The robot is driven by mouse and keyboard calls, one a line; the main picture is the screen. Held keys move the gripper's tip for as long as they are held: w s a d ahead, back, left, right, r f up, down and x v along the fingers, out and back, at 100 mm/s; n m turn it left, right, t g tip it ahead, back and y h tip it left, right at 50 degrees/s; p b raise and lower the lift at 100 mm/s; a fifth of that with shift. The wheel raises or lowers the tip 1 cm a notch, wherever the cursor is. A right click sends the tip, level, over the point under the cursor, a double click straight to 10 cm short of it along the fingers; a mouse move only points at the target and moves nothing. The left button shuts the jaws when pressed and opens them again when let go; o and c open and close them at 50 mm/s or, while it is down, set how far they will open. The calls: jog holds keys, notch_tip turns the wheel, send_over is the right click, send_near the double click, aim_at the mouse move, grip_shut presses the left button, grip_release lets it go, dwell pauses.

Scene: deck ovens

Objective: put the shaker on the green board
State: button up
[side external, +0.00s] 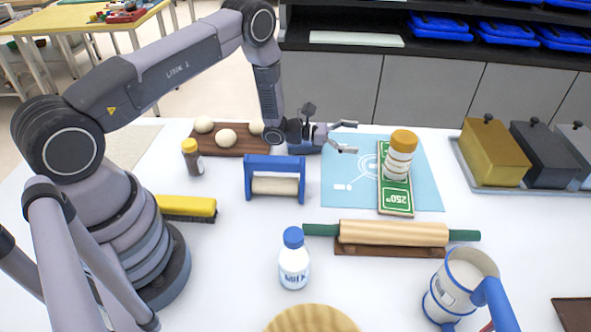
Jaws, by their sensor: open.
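A white shaker with an orange lid (399,160) stands upright on the green board (396,205), which is marked "250" and lies on a light-blue mat. A smaller brown shaker with a yellow lid (193,160) stands upright on the white table at the left; I cannot tell which of the two the task means. My gripper (349,137) is open and empty. Its fingers point right, toward the orange-lidded shaker, with a visible gap between them and it. The shaker hides part of the board.
A blue-framed roller (275,185) stands below my gripper. A rolling pin (395,233), milk bottle (293,262) and white-blue jug (460,285) are nearer the front. Dough balls lie on a brown board (250,142). Lidded tins (494,153) stand at the right.

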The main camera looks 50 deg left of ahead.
jog(key=s+d+r+m+g, duration=0.3)
jog(key=s+r+m+g, duration=0.35)
jog(key=r, duration=0.55)
jog(key=s+d+r+m+g, duration=0.3)
jog(key=s+r+m+g, duration=0.2)
jog(key=s+r+m, duration=0.5)
jog(key=s+a+r+m+t+y, duration=0.1)
jog(key=s+a+r+m+y, duration=0.2)
jog(key=s, duration=0.4)
jog(key=s+a+r+m+t+y, duration=0.2)
jog(key=s+a+r+m+y, duration=0.1)
jog(key=s+a+y, duration=0.3)
jog(key=s+a+r+m+t+y, duration=0.2)
jog(key=s+a+r+m+y, duration=0.1)
jog(key=s, duration=0.6)
jog(key=shift+a+r+m+y, duration=0.35)
jog(key=shift+a+y, duration=0.45)
jog(key=shift+a, duration=0.15)
